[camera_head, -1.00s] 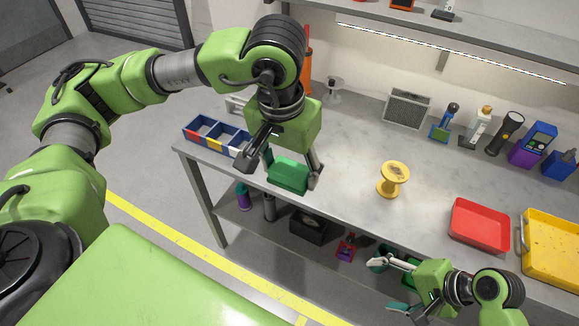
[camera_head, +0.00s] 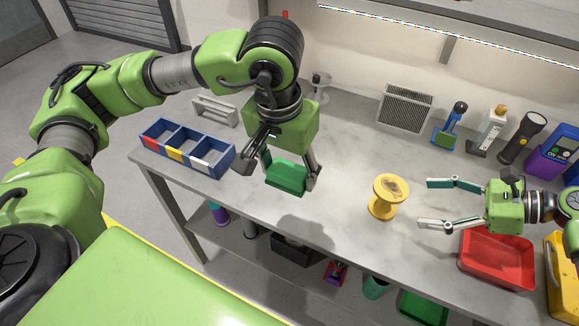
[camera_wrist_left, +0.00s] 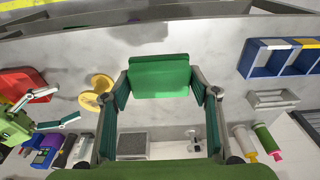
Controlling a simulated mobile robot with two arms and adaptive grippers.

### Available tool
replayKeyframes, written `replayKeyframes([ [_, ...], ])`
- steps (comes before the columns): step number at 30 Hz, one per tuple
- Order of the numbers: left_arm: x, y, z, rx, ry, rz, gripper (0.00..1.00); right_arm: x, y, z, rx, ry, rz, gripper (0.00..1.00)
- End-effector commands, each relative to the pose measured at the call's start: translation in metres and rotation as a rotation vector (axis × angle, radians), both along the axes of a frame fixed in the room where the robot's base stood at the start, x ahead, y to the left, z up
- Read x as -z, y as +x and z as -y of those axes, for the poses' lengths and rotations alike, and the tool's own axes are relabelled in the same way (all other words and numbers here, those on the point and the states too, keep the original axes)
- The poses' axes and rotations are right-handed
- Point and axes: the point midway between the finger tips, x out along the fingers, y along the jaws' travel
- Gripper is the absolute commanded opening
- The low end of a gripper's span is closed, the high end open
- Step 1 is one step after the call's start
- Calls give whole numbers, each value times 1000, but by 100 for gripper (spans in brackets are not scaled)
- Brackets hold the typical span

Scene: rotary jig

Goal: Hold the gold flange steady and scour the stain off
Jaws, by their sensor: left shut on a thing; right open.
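The gold flange (camera_head: 383,207) is a yellow spool shape standing upright on the grey workbench, with a brown stain (camera_head: 391,187) on its top face. It also shows in the left wrist view (camera_wrist_left: 91,100). My left gripper (camera_head: 282,172) is shut on a green block (camera_head: 287,180), which looks like a scouring pad, and holds it above the bench left of the flange. The block fills the space between the fingers in the left wrist view (camera_wrist_left: 160,78). My right gripper (camera_head: 430,204) is open and empty, just right of the flange, its fingers pointing at it without touching.
A divided bin (camera_head: 187,150) stands on the left of the bench. A red tray (camera_head: 497,258) lies under and beside my right gripper, with a yellow case (camera_head: 562,275) farther right. A flashlight (camera_head: 523,138) and other items line the back. Bench between block and flange is clear.

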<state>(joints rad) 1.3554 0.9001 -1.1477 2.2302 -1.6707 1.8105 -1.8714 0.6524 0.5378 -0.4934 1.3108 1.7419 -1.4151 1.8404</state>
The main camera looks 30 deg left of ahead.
Motion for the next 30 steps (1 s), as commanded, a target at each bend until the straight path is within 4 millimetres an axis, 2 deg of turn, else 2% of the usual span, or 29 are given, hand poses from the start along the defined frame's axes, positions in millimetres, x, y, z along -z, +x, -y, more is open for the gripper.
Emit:
replayKeyframes([
  [5,15,0,0,0,0,0,38,12,0,-15,-2,1,1,73],
  [14,46,0,0,0,0,0,38,34,0,-55,-3,1,3,73],
  [15,32,0,0,-1,0,2,38,28,0,-60,-2,2,-1,73],
  [18,26,0,0,0,0,1,38,34,0,-70,-2,1,-1,73],
  [24,22,0,0,0,0,0,38,44,0,-83,-1,0,0,73],
  [30,22,0,0,0,0,0,38,47,0,-87,-1,-1,0,73],
])
